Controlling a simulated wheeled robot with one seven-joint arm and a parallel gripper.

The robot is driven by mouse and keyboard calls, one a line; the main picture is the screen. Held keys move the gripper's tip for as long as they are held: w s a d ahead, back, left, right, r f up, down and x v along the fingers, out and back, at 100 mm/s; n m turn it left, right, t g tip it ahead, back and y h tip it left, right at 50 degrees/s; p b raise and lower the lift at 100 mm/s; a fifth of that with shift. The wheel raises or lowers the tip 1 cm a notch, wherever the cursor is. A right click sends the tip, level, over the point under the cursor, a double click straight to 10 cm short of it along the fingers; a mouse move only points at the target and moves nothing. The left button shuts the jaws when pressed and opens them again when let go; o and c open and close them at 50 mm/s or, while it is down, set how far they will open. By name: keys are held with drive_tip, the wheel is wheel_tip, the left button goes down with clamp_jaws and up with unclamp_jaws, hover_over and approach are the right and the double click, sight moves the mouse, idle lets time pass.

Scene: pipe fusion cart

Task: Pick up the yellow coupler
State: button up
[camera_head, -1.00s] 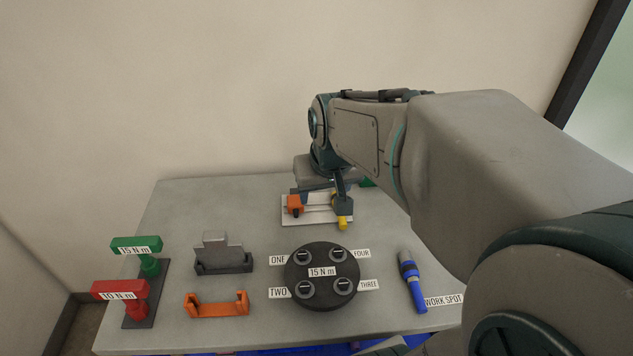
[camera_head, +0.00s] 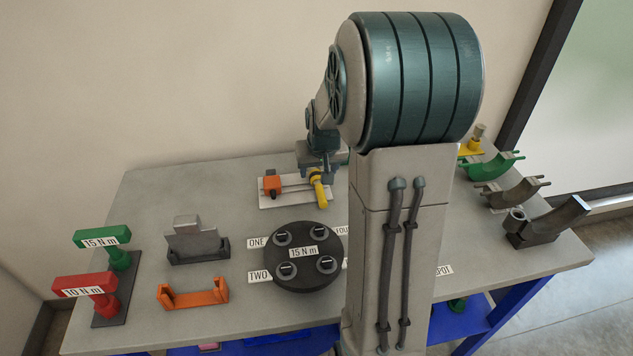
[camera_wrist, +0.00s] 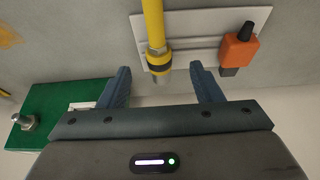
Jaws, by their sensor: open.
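The yellow coupler (camera_head: 318,188) lies at the right part of a white plate (camera_head: 264,204) on the table, beside an orange block (camera_head: 272,187). In the wrist view the coupler (camera_wrist: 154,30) is a yellow bar with a dark-ringed collar at its near end. My gripper (camera_wrist: 162,78) is open, with one blue-grey finger on each side of that collar end. I see gaps on both sides and no clear contact. In the head view my gripper (camera_head: 322,168) is over the plate's far right part, and its fingertips are partly hidden.
A black round flange (camera_head: 305,285) with several bolts stands in front of the plate. A grey block (camera_head: 192,240), an orange bracket (camera_head: 193,294) and green and red torque tools (camera_head: 103,238) are to the left. Curved cradles (camera_head: 515,192) stand at right. My arm hides the table's middle right.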

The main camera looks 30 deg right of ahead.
sight(318, 179)
drive_tip(key=shift+p+x, duration=0.5)
drive_tip(key=shift+x, duration=2.8)
drive_tip(key=shift+w+d, duration=0.1)
drive_tip(key=shift+c, duration=0.3)
drive_tip(key=shift+r, duration=0.1)
drive_tip(key=c, duration=1.1)
